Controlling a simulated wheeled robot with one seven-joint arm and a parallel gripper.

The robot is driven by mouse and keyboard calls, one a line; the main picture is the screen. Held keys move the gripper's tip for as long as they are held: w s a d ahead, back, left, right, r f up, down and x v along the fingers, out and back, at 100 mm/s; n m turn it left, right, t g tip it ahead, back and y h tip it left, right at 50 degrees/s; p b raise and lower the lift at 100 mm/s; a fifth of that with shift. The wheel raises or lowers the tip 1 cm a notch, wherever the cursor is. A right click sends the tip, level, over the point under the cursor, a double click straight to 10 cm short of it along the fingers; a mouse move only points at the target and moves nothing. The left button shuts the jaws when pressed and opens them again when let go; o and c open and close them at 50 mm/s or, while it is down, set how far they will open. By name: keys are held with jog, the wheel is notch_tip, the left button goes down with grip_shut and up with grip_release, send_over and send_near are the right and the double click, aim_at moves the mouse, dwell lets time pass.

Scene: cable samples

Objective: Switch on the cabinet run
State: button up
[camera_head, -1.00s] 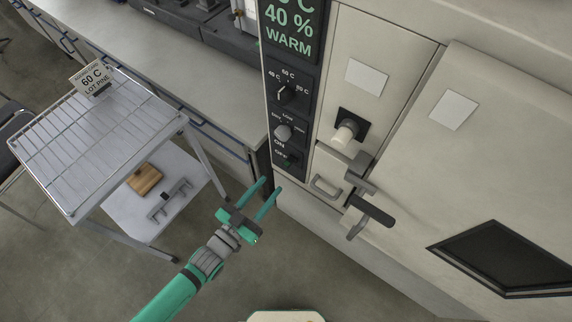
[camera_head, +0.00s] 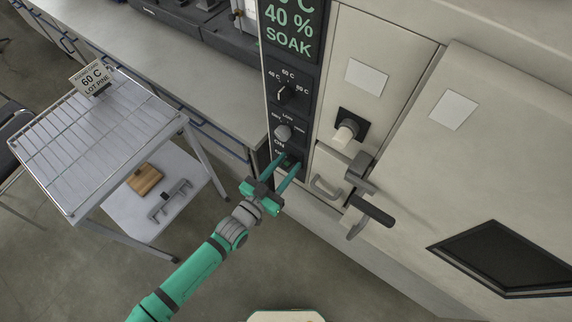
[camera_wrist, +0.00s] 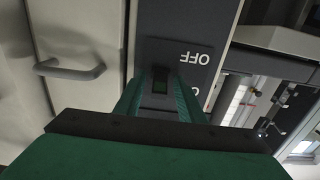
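The cabinet's control panel (camera_head: 287,100) is a dark strip with a display (camera_head: 290,30) reading 40 % and SOAK. At its foot is the small run switch (camera_head: 287,162) marked ON and OFF.
Two knobs sit above the switch, a temperature knob (camera_head: 283,94) and a lower one (camera_head: 283,132). A bar handle (camera_head: 326,187) and the door latch (camera_head: 370,208) stick out to the right. A wire-shelf cart (camera_head: 100,135) stands left, with floor between.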

grip_shut()
jog(key=shift+w+r+g+y, duration=0.1)
jog(key=shift+r+g+y, duration=0.25)
jog(key=shift+g+y, duration=0.35)
grip_release()
